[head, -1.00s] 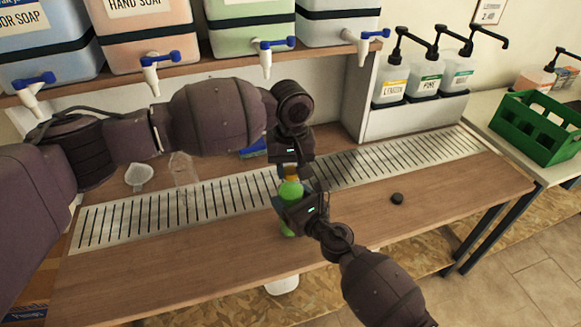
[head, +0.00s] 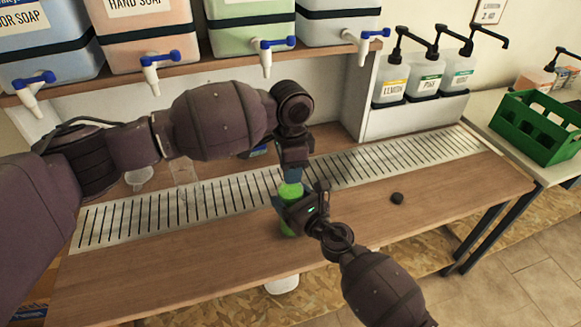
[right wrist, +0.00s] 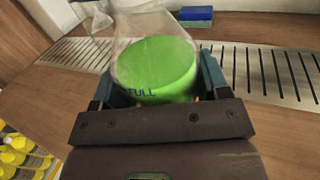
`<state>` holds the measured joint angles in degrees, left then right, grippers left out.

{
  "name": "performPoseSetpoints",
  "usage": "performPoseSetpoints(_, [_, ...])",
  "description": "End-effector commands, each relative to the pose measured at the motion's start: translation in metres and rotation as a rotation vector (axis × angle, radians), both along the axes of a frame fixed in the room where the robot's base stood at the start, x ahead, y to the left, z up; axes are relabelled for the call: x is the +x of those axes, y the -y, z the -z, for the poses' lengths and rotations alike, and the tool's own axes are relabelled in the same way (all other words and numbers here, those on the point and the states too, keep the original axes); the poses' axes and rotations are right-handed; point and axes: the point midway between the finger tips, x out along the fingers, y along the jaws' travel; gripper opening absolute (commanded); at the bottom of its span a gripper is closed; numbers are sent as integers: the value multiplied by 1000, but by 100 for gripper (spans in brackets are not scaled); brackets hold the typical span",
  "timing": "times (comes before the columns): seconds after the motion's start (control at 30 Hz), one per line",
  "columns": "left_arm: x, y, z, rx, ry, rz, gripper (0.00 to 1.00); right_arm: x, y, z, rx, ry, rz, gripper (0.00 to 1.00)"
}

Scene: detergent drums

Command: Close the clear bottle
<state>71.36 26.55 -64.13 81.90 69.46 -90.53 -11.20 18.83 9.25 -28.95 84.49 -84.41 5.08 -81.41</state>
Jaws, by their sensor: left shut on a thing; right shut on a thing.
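A clear bottle with green contents (head: 290,190) stands upright at the front edge of the metal grate. In the right wrist view the bottle (right wrist: 152,68) shows the mark "FULL" and its neck is out of frame. My right gripper (head: 286,207) is shut around the bottle's body, one finger on each side in the right wrist view (right wrist: 160,88). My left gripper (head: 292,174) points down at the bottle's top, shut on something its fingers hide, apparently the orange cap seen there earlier. Whether the cap sits fully on the neck cannot be told.
An empty clear bottle (head: 184,172) and a clear funnel (head: 139,177) stand at the left, partly behind my left arm. A small black cap (head: 397,198) lies on the wood at the right. A blue item (right wrist: 195,14) lies behind the grate.

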Motion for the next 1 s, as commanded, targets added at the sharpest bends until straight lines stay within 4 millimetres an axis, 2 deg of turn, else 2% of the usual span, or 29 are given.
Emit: performPoseSetpoints(1.0, [0, 0, 1, 1, 2, 1443, 6, 0, 0, 0, 0, 0, 0, 2])
